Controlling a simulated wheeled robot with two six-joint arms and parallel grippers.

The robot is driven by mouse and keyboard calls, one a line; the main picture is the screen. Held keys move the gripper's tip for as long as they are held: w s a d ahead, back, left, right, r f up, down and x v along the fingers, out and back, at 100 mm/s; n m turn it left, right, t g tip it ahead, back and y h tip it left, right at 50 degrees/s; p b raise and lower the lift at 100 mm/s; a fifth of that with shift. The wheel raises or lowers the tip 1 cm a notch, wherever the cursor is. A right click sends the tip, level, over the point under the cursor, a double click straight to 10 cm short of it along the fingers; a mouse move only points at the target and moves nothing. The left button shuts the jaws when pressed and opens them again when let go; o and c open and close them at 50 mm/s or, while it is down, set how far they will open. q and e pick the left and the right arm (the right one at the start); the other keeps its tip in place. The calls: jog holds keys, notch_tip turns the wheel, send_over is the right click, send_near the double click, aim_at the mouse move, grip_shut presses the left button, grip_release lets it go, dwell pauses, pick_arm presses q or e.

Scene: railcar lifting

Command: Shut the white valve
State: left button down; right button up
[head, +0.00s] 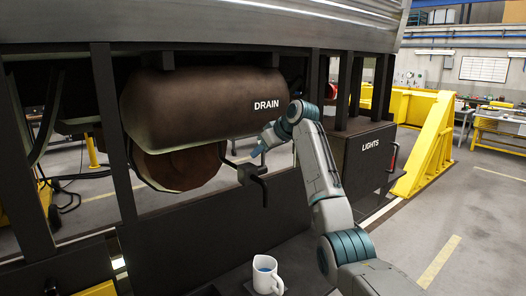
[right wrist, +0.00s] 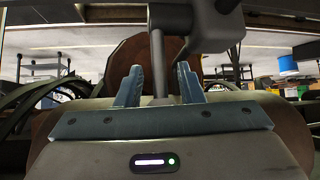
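A large dark brown tank (head: 205,105) marked DRAIN hangs under the railcar. A dark pipe fitting (head: 250,172) with a bent end hangs below the tank. I cannot make out a clearly white valve. My right gripper (head: 257,152) is beside this fitting, under the right end of the tank. In the right wrist view its two blue-grey fingers (right wrist: 157,84) stand apart. My left gripper is not in view.
A white mug (head: 266,276) stands on a dark surface below my right arm. A dark box (head: 365,160) marked LIGHTS, with a red handle (head: 393,158), is to the right. Dark vertical posts (head: 112,135) frame the tank. Open floor lies at the far right.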

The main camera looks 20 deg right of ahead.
jog(key=shift+s+d+r, duration=0.1)
jog(key=shift+s, duration=0.1)
jog(key=b+v, duration=0.5)
jog(key=v, duration=0.5)
jog(key=shift+r+b, duration=0.15)
jog(key=shift+b, duration=0.25)
jog(key=shift+s+d, duration=0.1)
